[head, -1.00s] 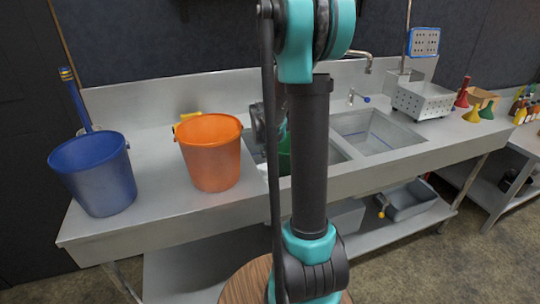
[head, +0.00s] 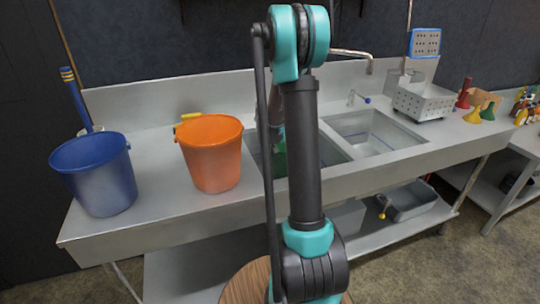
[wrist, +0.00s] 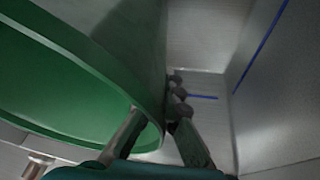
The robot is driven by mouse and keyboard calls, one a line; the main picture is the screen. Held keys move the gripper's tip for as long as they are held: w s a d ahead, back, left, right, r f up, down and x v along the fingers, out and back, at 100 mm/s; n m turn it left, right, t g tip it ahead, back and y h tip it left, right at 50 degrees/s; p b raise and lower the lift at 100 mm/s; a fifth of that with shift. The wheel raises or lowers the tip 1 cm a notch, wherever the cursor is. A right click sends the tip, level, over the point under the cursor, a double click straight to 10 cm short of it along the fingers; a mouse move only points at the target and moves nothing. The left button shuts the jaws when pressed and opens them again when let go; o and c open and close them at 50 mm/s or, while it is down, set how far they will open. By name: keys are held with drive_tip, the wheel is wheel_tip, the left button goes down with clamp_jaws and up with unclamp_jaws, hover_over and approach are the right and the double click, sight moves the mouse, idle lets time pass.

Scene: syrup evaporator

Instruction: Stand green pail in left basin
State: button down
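The green pail (wrist: 70,85) fills the left of the wrist view, its open mouth and pale green rim near the camera. My gripper (wrist: 160,112) has its two fingers on either side of the rim, close together and appearing shut on it. In the head view, a strip of the green pail (head: 280,158) shows behind my arm, within the outline of the left basin (head: 334,146). My arm hides most of the pail and the fingertips there. I cannot tell whether its base touches the basin floor.
An orange bucket (head: 212,160) stands on the counter just left of the left basin, and a blue bucket (head: 97,180) farther left. The right basin (head: 385,138) looks empty. A perforated box (head: 422,103) and several coloured funnels (head: 473,115) stand right. A faucet (head: 350,54) reaches above the basins.

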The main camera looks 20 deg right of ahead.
drive_tip(key=shift+f, duration=0.25)
drive_tip(key=c, duration=1.7)
unclamp_jaws()
drive_tip(key=v, duration=1.2)
drive_tip(key=shift+r, duration=0.15)
